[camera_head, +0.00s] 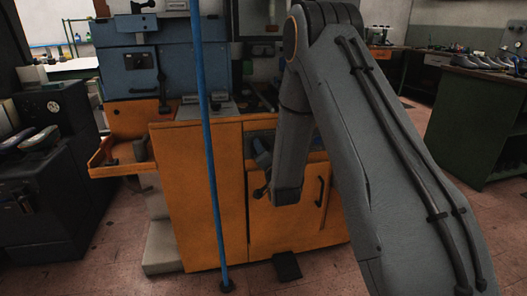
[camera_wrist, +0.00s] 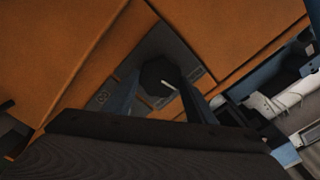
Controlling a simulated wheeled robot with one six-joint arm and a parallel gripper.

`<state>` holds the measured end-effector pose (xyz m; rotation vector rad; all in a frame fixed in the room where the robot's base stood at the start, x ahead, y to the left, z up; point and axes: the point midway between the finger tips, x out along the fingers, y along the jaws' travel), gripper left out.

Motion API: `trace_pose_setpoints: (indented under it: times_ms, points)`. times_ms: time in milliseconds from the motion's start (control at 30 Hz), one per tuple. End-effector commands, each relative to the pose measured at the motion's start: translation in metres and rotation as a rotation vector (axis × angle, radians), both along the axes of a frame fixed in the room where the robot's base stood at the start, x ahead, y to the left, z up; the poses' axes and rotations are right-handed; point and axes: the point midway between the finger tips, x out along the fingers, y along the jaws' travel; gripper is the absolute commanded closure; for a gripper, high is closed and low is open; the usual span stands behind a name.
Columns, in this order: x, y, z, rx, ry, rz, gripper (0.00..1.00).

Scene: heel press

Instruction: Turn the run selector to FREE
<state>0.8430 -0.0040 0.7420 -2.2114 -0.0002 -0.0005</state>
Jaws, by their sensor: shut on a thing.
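The run selector (camera_wrist: 158,72) is a dark, many-sided knob with a short pale pointer line, in the wrist view. It sits on a grey plate (camera_wrist: 103,97) set in the orange cabinet front. Small marks show on the plate at both sides of the knob, too small to read. The pale line slants toward the lower right of the wrist picture. My gripper (camera_wrist: 160,82) has its two bluish fingers on either side of the knob and is shut on it.
The orange cabinet (camera_head: 205,195) carries a blue machine head (camera_head: 145,60). A blue upright pole (camera_head: 212,150) stands in front of it. A black pedal (camera_head: 287,265) lies on the floor. A green workbench (camera_head: 470,120) stands at the right, with open floor before it.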

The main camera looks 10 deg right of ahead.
Motion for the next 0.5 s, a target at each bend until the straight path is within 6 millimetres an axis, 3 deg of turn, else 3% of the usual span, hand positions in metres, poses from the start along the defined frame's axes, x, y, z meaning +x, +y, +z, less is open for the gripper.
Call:
trace_pose_setpoints:
  times_ms: [500]
  points:
    - [-0.0007, -0.0011, -0.0023, 0.488, 0.002, -0.002, 0.72]
